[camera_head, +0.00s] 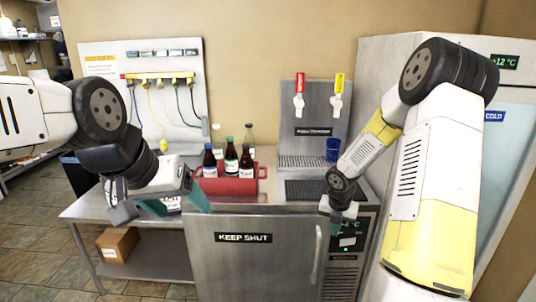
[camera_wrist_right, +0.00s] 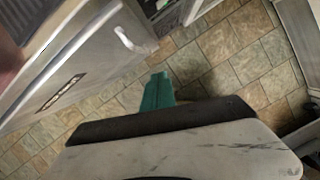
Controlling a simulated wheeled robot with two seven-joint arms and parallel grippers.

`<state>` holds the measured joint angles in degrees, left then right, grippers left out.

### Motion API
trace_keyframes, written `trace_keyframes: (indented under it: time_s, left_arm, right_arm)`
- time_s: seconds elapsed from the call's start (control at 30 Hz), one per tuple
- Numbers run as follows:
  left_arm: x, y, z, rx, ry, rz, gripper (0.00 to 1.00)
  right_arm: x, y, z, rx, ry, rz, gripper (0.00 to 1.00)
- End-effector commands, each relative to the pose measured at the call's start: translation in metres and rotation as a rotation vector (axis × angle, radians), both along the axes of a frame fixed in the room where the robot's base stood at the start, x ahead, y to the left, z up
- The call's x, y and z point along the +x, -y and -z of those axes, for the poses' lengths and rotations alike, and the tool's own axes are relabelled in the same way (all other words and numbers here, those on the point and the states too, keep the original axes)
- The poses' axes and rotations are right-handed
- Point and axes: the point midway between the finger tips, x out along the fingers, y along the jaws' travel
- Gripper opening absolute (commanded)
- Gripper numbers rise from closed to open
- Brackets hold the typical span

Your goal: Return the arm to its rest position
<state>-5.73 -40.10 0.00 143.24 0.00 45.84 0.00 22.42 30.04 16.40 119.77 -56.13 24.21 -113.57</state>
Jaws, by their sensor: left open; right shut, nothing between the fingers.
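My left gripper (camera_head: 163,208) is at the left of the head view, with its teal fingers spread apart and nothing between them. It hangs over the front left of the steel counter. My right gripper (camera_head: 338,212) is in front of the cabinet, near the right end of its door. Its teal fingers are together and empty. In the right wrist view, the teal fingertip (camera_wrist_right: 157,92) shows against the tiled floor, with the KEEP SHUT door handle (camera_wrist_right: 137,40) beyond it at the upper left.
A red bottle carrier (camera_head: 230,186) with dark bottles stands on the counter. A blue cup (camera_head: 332,149) is by the tap tower (camera_head: 312,128). A cardboard box (camera_head: 117,244) is on the lower shelf.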

Motion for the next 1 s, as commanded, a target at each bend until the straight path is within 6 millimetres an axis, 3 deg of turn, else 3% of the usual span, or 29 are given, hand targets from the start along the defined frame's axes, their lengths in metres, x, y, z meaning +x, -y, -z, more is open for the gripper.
trace_keyframes:
  time_s: [0.03, 0.2, 0.4, 0.5, 0.63, 0.8, 1.0]
  left_arm:
    - [0.000, 0.000, 0.000, 0.000, 0.000, 0.000, 0.71]
    - [0.000, 0.000, 0.000, 0.000, 0.000, 0.000, 0.71]
    - [0.000, 0.000, 0.000, 0.000, 0.000, 0.000, 0.71]
    - [0.000, 0.000, 0.000, 0.000, 0.000, 0.000, 0.71]
    - [0.000, 0.000, 0.000, 0.000, 0.000, 0.000, 0.71]
    - [0.000, 0.000, 0.000, 0.000, 0.000, 0.000, 0.71]
    - [0.000, 0.000, 0.000, 0.000, 0.000, 0.000, 0.71]
  right_arm:
    - [-0.004, -0.001, -0.031, 0.007, 0.037, 0.124, 0.00]
    - [-0.039, -0.009, -0.114, 0.117, 0.149, 0.647, 0.00]
    - [-0.096, -0.031, -0.192, 0.360, 0.263, 1.247, 0.00]
    - [-0.129, -0.046, -0.221, 0.521, 0.282, 1.536, 0.00]
    - [-0.173, -0.069, -0.250, 0.752, 0.245, 1.892, 0.00]
    - [-0.218, -0.095, -0.270, 0.997, 0.104, 2.242, 0.00]
    - [-0.242, -0.110, -0.277, 1.113, -0.024, 2.428, 0.00]
